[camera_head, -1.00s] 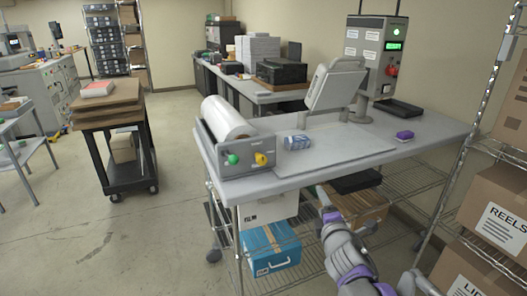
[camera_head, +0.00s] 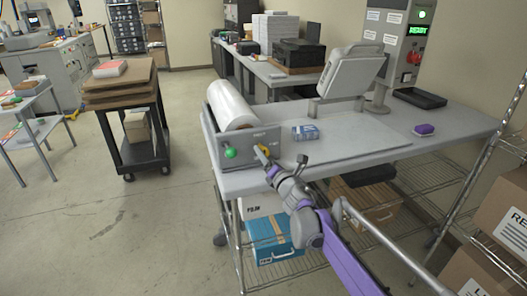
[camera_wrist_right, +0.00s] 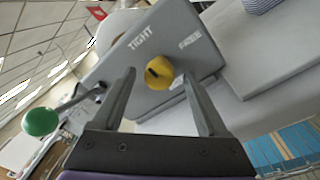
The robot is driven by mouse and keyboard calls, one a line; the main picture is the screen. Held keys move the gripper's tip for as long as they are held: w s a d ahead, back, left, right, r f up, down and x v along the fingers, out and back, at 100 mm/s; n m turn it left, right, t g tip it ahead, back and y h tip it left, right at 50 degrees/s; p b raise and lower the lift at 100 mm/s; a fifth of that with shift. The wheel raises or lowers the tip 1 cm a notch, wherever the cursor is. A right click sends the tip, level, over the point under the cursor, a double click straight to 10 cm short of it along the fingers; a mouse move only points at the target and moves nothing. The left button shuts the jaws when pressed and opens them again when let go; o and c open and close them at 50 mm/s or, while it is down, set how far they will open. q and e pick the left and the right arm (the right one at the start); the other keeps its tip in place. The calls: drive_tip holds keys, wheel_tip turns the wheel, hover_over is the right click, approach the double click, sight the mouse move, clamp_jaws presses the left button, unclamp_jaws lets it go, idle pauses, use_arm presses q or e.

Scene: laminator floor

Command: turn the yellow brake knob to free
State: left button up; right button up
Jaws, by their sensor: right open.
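The yellow brake knob (camera_wrist_right: 159,73) sits on a grey panel (camera_wrist_right: 185,28) marked TIGHT and FREE in the right wrist view. The dark slot on the knob points to the upper left, toward TIGHT. My right gripper (camera_wrist_right: 160,85) is open, with one finger on each side of the knob and a gap to each. In the head view the right gripper (camera_head: 264,156) is at the panel and partly covers the yellow knob (camera_head: 263,149). Whether the fingers touch the knob is not clear. My left gripper is not in view.
A green ball handle (camera_head: 230,153) sticks out left of the knob. A white film roll (camera_head: 231,104) lies behind the panel. A small blue-and-white box (camera_head: 305,132) and a purple block (camera_head: 424,129) are on the table (camera_head: 360,150). A cart (camera_head: 135,150) stands at left.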

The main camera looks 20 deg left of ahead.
drive_tip(key=shift+x, duration=1.2)
clamp_jaws()
